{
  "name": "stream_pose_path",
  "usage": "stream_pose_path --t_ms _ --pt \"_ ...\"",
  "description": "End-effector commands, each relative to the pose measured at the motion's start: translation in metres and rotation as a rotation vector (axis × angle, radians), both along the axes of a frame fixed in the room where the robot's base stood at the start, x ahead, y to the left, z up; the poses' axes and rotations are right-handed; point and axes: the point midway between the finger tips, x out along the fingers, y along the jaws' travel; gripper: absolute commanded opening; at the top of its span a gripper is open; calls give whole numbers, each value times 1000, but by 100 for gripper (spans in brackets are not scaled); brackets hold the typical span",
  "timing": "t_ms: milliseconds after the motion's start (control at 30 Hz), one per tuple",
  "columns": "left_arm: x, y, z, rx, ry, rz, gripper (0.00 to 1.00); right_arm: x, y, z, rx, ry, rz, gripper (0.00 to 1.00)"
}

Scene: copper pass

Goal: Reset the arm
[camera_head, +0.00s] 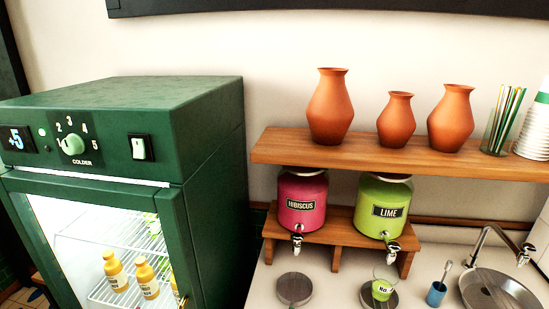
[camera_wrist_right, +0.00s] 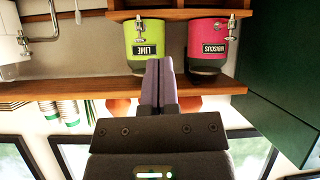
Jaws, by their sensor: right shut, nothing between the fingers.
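My right gripper (camera_wrist_right: 159,66) shows in the right wrist view, its two dark fingers pressed together with nothing between them. That view is upside down. The fingers appear in front of the wooden shelf (camera_wrist_right: 220,86), near the lime dispenser (camera_wrist_right: 142,38) and the hibiscus dispenser (camera_wrist_right: 206,38). I cannot tell how far they are from the shelf. Neither arm nor gripper shows in the head view, and my left gripper is in neither view.
The shelf (camera_head: 290,148) carries three clay vases (camera_head: 331,108), a glass of straws (camera_head: 502,130) and stacked cups (camera_head: 535,132). A green fridge (camera_head: 215,180) with bottles stands left. A small glass (camera_head: 383,287) sits under the lime tap. A sink (camera_head: 495,292) is right.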

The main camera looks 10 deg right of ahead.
Motion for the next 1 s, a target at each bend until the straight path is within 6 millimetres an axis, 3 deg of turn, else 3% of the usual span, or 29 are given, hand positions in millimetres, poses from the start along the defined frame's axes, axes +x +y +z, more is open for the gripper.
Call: stream_pose_path --t_ms 267,500,867,967,1000 --pt "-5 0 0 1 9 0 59 -58 70 -25 34 362 140 0" --pt "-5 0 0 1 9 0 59 -133 129 -24 68 708 328 0" --pt "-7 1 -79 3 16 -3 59 -131 129 -211 63 788 333 0" --pt "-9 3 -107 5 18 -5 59 -141 128 -277 62 814 336 0" --pt "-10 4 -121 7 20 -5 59 -147 127 -309 61 827 338 0"
